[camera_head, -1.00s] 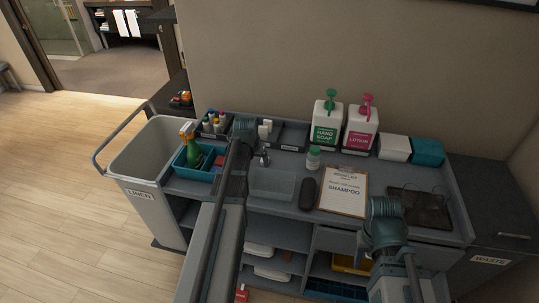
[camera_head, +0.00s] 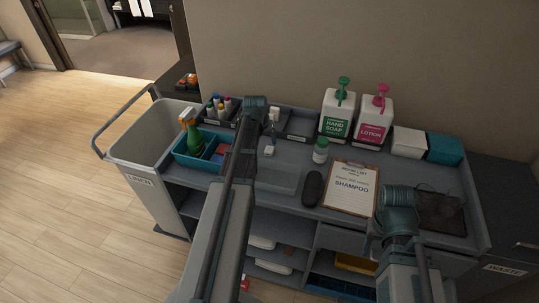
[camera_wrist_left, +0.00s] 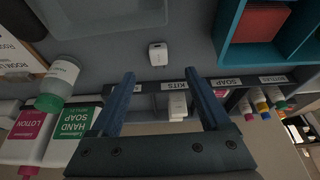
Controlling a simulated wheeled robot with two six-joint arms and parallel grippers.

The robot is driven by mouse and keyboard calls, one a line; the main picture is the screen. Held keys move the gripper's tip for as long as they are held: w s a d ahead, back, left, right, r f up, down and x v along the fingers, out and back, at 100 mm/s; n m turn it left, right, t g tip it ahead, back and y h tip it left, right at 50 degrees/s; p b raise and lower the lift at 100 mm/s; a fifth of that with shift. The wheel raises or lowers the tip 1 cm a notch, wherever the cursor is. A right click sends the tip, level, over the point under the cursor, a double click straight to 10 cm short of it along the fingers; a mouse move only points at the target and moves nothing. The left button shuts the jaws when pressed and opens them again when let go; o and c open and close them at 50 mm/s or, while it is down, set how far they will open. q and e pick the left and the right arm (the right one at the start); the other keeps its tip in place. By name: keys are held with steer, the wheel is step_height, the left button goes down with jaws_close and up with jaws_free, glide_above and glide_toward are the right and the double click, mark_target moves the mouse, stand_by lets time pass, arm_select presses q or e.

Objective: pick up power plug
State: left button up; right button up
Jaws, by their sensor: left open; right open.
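A small white power plug (camera_head: 269,150) lies on the grey cart top, in front of the row of small bins. It also shows in the left wrist view (camera_wrist_left: 158,54), just beyond the fingertips and roughly centred between them. My left gripper (camera_wrist_left: 160,76) is open and empty, its two blue fingers spread apart. In the head view the left gripper (camera_head: 269,133) is mostly hidden by its own wrist and stands close above the plug. My right gripper (camera_head: 378,232) is over the front right of the cart, mostly hidden behind its wrist; nothing is seen in it.
A clear shallow tray (camera_head: 279,178) is in front of the plug. A blue caddy (camera_head: 186,157) with a green spray bottle stands left. A dark case (camera_head: 312,189), clipboard (camera_head: 350,190), white-and-green bottle (camera_head: 320,151) and soap pump (camera_head: 337,115) stand to the right.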

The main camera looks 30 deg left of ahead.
mark_target(268, 151)
arm_select(q)
steer(key=shift+b+x, duration=4.55)
steer(key=shift+x, duration=1)
steer(key=shift+d+r, duration=0.1)
steer(key=shift+d, duration=0.05)
steer(key=shift+c, duration=0.4)
jaws_close()
